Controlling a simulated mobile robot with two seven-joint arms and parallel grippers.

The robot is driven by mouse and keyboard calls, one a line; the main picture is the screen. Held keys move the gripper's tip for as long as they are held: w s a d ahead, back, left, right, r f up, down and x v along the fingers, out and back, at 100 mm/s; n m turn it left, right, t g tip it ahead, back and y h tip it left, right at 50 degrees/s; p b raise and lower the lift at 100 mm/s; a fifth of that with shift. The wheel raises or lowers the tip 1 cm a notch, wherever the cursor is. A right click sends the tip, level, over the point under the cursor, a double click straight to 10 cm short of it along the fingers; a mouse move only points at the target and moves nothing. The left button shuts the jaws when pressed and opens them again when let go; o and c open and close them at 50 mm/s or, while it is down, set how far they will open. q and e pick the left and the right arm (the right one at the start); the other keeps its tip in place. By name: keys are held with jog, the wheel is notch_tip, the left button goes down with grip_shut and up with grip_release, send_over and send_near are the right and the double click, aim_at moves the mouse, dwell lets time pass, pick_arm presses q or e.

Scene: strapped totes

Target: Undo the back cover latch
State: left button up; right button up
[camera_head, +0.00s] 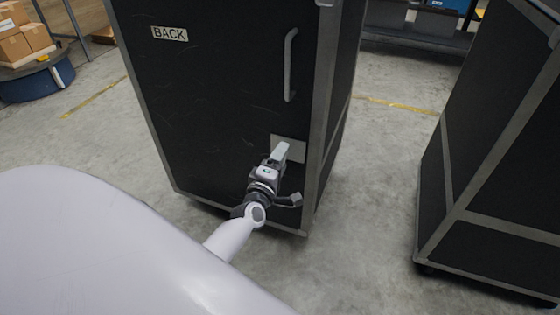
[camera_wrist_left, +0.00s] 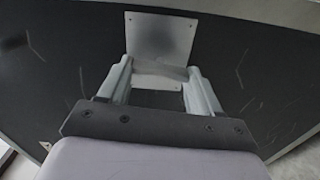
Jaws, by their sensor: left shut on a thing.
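A tall black case with grey metal edges stands ahead, and its back cover (camera_head: 215,100) carries a "BACK" label. The pale square plate of the back cover latch (camera_head: 297,148) sits low on the cover's right side. In the left wrist view the latch plate (camera_wrist_left: 160,35) shows screws at its corners. My left gripper (camera_head: 279,154) is at the plate. In the left wrist view the left gripper (camera_wrist_left: 159,72) is shut on the latch's grey handle, which lies between its fingertips. The fingers partly hide the handle. My right gripper is not in view.
A grey vertical pull handle (camera_head: 290,65) is above the latch. Another black case (camera_head: 500,150) stands to the right, with bare concrete floor (camera_head: 370,170) between. Cardboard boxes (camera_head: 24,43) on a blue round base are at the far left.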

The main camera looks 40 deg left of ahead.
pick_arm(q)
jog(key=shift+n, duration=0.6)
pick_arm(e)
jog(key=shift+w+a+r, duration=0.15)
pick_arm(q)
jog(key=o, duration=1.1)
jog(key=shift+c, duration=0.2)
jog(key=p+v, duration=0.1)
jog(key=v, duration=0.6)
jog(key=shift+p, duration=0.3)
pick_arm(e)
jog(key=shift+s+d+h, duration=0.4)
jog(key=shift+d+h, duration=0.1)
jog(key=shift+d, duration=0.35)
pick_arm(q)
jog(key=shift+s, duration=0.1)
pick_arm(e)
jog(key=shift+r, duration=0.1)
